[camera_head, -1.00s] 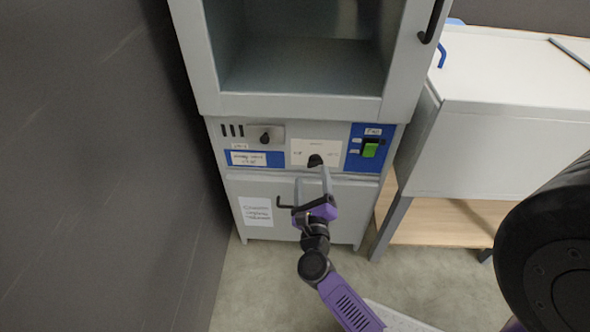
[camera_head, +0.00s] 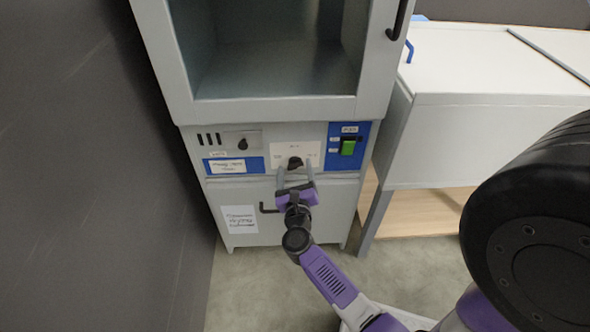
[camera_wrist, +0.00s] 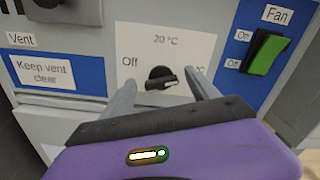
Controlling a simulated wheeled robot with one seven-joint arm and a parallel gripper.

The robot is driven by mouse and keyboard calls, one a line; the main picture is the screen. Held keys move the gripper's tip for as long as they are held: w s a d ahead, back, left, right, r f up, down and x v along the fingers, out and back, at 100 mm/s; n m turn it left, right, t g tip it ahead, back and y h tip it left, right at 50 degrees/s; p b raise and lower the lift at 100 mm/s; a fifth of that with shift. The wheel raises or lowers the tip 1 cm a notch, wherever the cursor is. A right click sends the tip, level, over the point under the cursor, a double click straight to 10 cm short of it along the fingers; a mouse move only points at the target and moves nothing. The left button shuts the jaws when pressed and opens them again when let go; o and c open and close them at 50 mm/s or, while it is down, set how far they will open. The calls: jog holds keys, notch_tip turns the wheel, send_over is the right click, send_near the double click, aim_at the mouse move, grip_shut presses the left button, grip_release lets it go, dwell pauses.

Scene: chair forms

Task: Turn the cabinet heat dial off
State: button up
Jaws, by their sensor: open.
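The heat dial (camera_head: 294,163) is a black knob on a white plate on the front of the grey cabinet (camera_head: 270,110). In the wrist view the dial (camera_wrist: 160,78) has "20 °C" above it and "Off" to its left. Its pale pointer line points right, slightly down. My gripper (camera_head: 295,170) is open in front of the dial. In the wrist view its two grey fingers (camera_wrist: 162,90) stand to the left and right of the knob, with gaps on both sides. How deep the fingertips reach along the knob is hard to tell.
A green fan switch (camera_head: 347,147) on a blue panel is right of the dial. A dark wall (camera_head: 90,170) stands at left.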

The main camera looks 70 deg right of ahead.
jog(key=shift+d, duration=0.3)
jog(key=c, duration=1.4)
jog(key=shift+o, duration=0.2)
